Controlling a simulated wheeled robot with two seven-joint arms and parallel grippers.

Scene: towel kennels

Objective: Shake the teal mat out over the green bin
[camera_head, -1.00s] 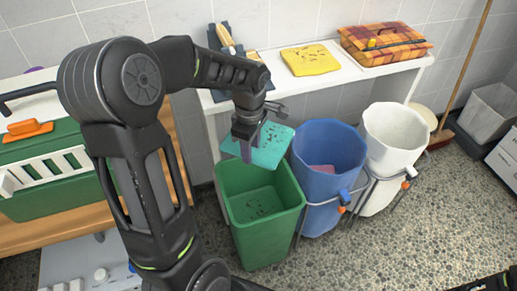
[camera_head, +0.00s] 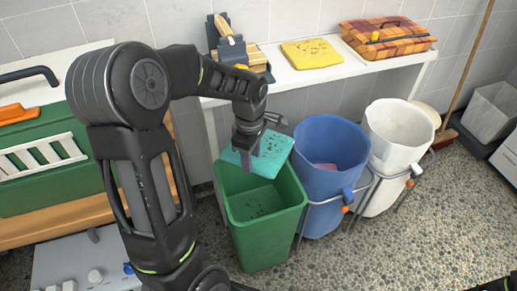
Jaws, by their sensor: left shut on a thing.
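The teal mat (camera_head: 270,157) has dark specks on it and hangs flat and slightly tilted above the back of the green bin (camera_head: 262,222). My left gripper (camera_head: 250,160) is shut on the mat near its left side. The green bin stands open on the floor, with dark specks visible inside. My right gripper is not in view; only a dark bit of that arm shows at the bottom right corner.
A blue bin (camera_head: 327,165) and a white bin (camera_head: 394,142) stand right of the green bin in a metal frame. The shelf (camera_head: 310,75) behind holds a yellow cloth (camera_head: 311,52), a plaid case (camera_head: 389,37) and brushes. A green kennel (camera_head: 42,165) stands at left.

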